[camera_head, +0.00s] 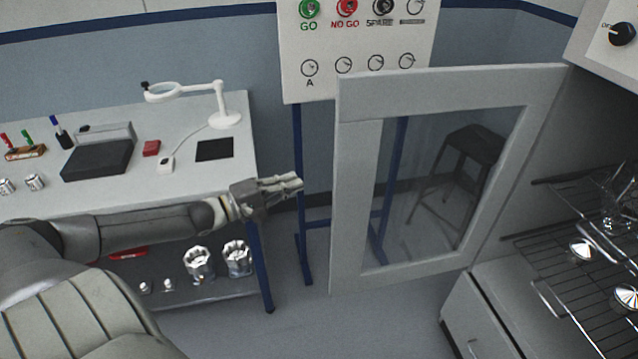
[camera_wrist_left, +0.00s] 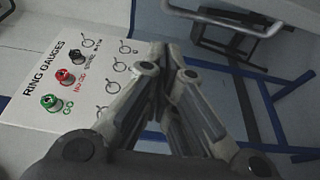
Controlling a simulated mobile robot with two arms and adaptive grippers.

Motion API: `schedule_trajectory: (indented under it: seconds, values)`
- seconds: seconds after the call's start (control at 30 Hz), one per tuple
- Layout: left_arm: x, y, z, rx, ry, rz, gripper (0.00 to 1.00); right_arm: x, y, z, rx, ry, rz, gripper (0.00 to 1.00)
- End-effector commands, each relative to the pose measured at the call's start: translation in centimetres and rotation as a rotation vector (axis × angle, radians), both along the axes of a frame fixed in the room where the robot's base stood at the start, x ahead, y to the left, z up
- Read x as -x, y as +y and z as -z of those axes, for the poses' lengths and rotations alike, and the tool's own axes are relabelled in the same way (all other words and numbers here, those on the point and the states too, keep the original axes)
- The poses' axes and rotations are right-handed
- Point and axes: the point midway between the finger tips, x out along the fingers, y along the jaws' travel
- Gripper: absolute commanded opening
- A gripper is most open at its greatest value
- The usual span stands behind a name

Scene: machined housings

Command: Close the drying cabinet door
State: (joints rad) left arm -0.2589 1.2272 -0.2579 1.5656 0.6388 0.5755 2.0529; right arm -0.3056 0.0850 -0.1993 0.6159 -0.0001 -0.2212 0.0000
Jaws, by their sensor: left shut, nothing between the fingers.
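The drying cabinet door (camera_head: 350,200) is a grey frame with a window of clear glass, swung wide open from its hinge side at the right. The drying cabinet (camera_head: 545,150) stands open at the right, with wire racks (camera_head: 590,235) holding shiny metal parts inside. My left gripper (camera_head: 300,182) is shut and empty, to the left of the door's free edge and apart from it. In the left wrist view its fingers (camera_wrist_left: 168,50) are together with nothing between them. My right gripper is not in view.
A white workbench (camera_head: 215,178) with a magnifier lamp (camera_head: 222,105) and a dark scale (camera_head: 98,160) stands at the left. A ring gauge board (camera_head: 300,60) on blue legs stands behind the door. A dark stool (camera_head: 470,145) shows through the glass.

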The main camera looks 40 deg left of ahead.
Motion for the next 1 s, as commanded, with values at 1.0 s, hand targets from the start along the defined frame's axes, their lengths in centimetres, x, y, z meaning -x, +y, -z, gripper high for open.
schedule_trajectory:
  seconds: [1.0]
  values:
    - [-5.6, -4.5, -0.1, 0.001, 0.004, -0.001, 0.00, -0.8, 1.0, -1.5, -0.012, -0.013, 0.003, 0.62]
